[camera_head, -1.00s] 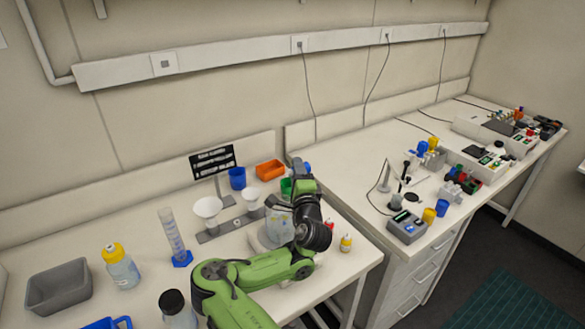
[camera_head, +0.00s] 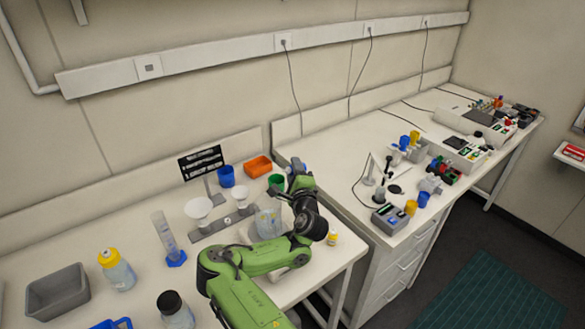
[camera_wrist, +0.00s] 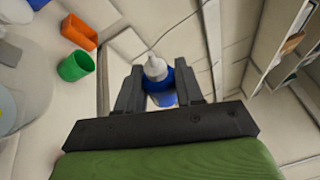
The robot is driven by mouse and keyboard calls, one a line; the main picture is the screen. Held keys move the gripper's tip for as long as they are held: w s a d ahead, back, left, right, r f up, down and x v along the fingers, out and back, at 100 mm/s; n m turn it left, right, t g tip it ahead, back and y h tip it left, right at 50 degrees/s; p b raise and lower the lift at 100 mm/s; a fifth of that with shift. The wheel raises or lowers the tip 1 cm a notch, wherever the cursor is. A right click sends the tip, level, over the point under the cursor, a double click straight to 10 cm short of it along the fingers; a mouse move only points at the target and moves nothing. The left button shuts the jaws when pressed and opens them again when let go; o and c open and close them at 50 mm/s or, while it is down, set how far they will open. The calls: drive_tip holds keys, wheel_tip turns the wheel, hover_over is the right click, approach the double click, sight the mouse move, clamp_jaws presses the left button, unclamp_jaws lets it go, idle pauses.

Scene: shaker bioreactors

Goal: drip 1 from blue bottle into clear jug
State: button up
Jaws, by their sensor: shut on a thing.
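My gripper (camera_wrist: 156,92) is shut on the blue bottle (camera_wrist: 161,99), a small bottle with a white nozzle cap (camera_wrist: 155,68). The nozzle points away from the wrist camera. In the head view my gripper (camera_head: 297,172) is raised at the back right of the near bench, and only a bit of blue shows there. The clear jug (camera_head: 267,222) stands on the bench just left of my arm, partly hidden by it. Its rounded clear side seems to show at the left edge of the wrist view (camera_wrist: 30,85). The bottle is apart from the jug there. No drop is visible.
A green cup (camera_head: 276,181), orange tray (camera_head: 257,166) and blue cup (camera_head: 226,177) stand behind the jug. White funnels (camera_head: 198,208) are left of it. A yellow-capped small bottle (camera_head: 332,238) stands right of my arm. The grey bin (camera_head: 57,292) is far left.

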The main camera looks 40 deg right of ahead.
drive_tip(key=r+p, duration=0.1)
drive_tip(key=p, duration=0.1)
drive_tip(key=shift+r+m+p, duration=0.2)
drive_tip(key=shift+m+p, duration=0.1)
drive_tip(key=shift+p, duration=0.1)
drive_tip(key=r+p, duration=0.1)
drive_tip(key=p, duration=0.1)
drive_tip(key=r+m+p, duration=0.1)
drive_tip(key=p, duration=0.1)
drive_tip(key=shift+a+g+y, duration=0.2)
drive_tip(key=shift+g+y, duration=0.1)
drive_tip(key=shift+g, duration=0.1)
